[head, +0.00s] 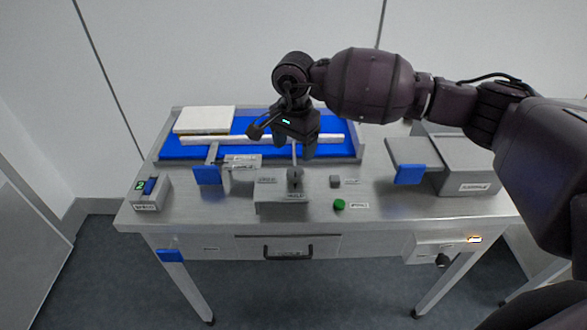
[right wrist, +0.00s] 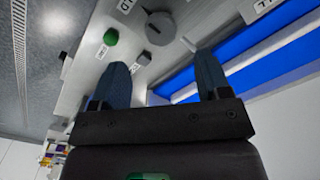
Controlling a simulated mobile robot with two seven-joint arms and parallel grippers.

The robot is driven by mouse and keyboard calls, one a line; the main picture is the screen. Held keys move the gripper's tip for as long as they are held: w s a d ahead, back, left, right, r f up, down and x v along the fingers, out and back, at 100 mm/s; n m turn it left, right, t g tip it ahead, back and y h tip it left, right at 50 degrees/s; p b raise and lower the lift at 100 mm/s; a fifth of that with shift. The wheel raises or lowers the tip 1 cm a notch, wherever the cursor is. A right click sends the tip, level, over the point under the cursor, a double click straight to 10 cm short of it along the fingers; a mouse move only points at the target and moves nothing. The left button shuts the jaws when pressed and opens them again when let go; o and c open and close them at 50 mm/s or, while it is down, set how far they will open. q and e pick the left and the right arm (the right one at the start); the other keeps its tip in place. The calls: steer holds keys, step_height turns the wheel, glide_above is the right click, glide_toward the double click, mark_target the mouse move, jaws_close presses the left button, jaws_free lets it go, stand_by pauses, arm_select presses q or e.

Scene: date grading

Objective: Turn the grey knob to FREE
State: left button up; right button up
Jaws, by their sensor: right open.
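The grey knob (head: 294,177) sits on top of a low grey box (head: 268,207) at the middle front of the steel table. It is round with a raised bar; I cannot read which label it points at. It also shows in the right wrist view (right wrist: 160,28), beyond my fingertips. My right gripper (head: 300,152) is above and behind the knob, apart from it. In the right wrist view its two fingers (right wrist: 160,70) are spread with nothing between them. My left gripper is in no view.
A green button (head: 339,204) and a small grey block (head: 335,181) stand right of the knob. A blue bed (head: 340,152) with a white bar (head: 250,140) lies behind. A grey box (head: 468,178) stands at right, a blue-switched box (head: 150,196) at left.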

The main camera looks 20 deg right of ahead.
mark_target(294, 172)
step_height(294, 172, down, 7)
steer(key=shift+r, duration=0.2)
steer(key=shift+f+p, duration=0.3)
steer(key=shift+f, duration=0.3)
steer(key=shift+c, duration=0.2)
